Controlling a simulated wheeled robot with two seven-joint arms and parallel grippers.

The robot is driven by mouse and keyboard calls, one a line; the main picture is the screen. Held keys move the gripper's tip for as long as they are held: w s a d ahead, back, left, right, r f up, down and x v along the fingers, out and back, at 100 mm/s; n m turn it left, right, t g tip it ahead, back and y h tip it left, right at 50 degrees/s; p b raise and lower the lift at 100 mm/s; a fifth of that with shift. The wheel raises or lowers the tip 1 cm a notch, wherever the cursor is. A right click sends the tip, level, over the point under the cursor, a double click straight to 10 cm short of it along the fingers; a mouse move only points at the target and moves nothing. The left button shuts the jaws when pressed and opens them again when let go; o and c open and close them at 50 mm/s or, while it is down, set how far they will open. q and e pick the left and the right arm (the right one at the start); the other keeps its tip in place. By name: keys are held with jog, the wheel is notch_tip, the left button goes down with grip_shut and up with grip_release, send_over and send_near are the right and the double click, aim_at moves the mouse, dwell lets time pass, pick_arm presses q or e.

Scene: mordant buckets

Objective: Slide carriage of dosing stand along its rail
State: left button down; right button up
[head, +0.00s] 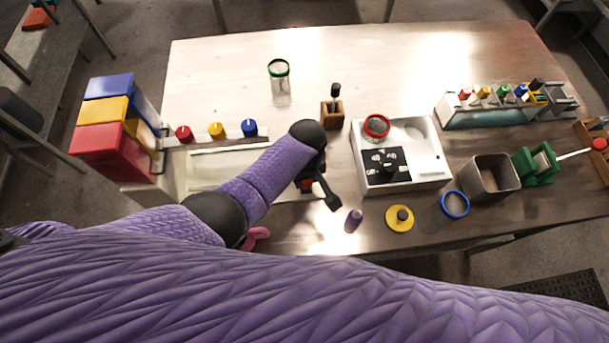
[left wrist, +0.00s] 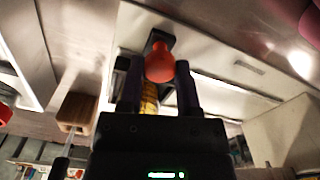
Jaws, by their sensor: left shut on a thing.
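The dosing stand (head: 240,165) seems to be the pale frame at the left of the table, largely covered by my left arm. A red-orange round knob (left wrist: 160,62), which seems to belong to the carriage, sits between the fingers of my left gripper (left wrist: 158,85) in the left wrist view. A yellow part shows just below the knob. My left gripper (head: 318,188) is shut on the knob, at the right end of the pale frame in the head view; a little red shows beside its fingers. My arm hides most of the rail. My right gripper is not in view.
Red, yellow and blue bins (head: 108,118) stand at the left. A wooden block (head: 332,120) with a dark-handled tool and a white device (head: 430,165) are close to my left gripper. A purple-topped vial (head: 353,220) and a yellow disc (head: 400,224) lie near the front edge.

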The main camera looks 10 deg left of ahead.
pick_arm(q)
jog(key=shift+d, duration=0.2)
jog(key=c, duration=0.7)
grip_release()
jog(key=o, duration=0.4)
jog(key=shift+w+d, duration=0.1)
jog(key=shift+d, duration=0.05)
jog(key=shift+r+p, duration=0.3)
jog(key=shift+r, duration=0.15)
notch_tip(320, 180, up, 9)
jog(key=p, duration=0.4)
